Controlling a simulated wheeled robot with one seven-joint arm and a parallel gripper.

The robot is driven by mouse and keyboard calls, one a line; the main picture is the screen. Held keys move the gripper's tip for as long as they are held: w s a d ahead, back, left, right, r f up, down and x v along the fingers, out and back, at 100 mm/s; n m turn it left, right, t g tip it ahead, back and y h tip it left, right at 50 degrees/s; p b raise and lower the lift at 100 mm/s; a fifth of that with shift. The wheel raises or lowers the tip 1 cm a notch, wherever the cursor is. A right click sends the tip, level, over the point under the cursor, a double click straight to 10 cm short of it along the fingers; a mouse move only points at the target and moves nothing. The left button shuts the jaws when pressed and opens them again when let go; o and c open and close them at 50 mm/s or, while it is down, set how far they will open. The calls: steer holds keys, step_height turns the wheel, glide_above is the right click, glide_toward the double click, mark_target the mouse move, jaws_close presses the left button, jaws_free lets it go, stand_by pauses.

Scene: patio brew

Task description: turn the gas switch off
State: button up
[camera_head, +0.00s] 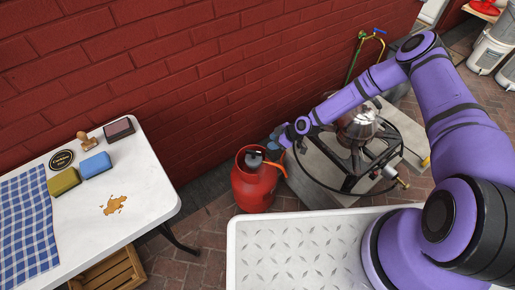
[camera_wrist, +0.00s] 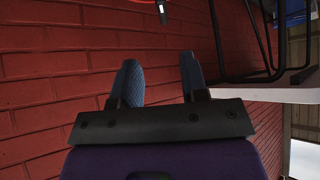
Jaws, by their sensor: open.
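A red gas cylinder (camera_head: 254,188) stands on the brick ground by the wall, left of the stove. A grey regulator with a small dark lever (camera_head: 256,154), which looks like the gas switch, sits on its top inside the red collar. In the wrist view part of a red ring (camera_wrist: 124,1) and a dark-and-white lever (camera_wrist: 162,13) show at the top edge; the rest is cut off. My gripper (camera_head: 275,139) is just above and right of the cylinder's top, apart from the lever. Its two blue fingers (camera_wrist: 160,82) are spread, with nothing between them.
A gas stove (camera_head: 318,183) with a metal kettle (camera_head: 358,122) stands right of the cylinder, under my forearm. A white table (camera_head: 150,190) with a sponge, a blue block and a stamp is at left. The red brick wall (camera_head: 200,80) is close behind my gripper.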

mark_target(255, 151)
steer(key=x, duration=1.2)
steer(key=shift+s+a+f, duration=0.15)
steer(key=shift+a+f, duration=0.05)
steer(key=shift+f, duration=0.2)
steer(key=shift+c, duration=0.4)
jaws_close()
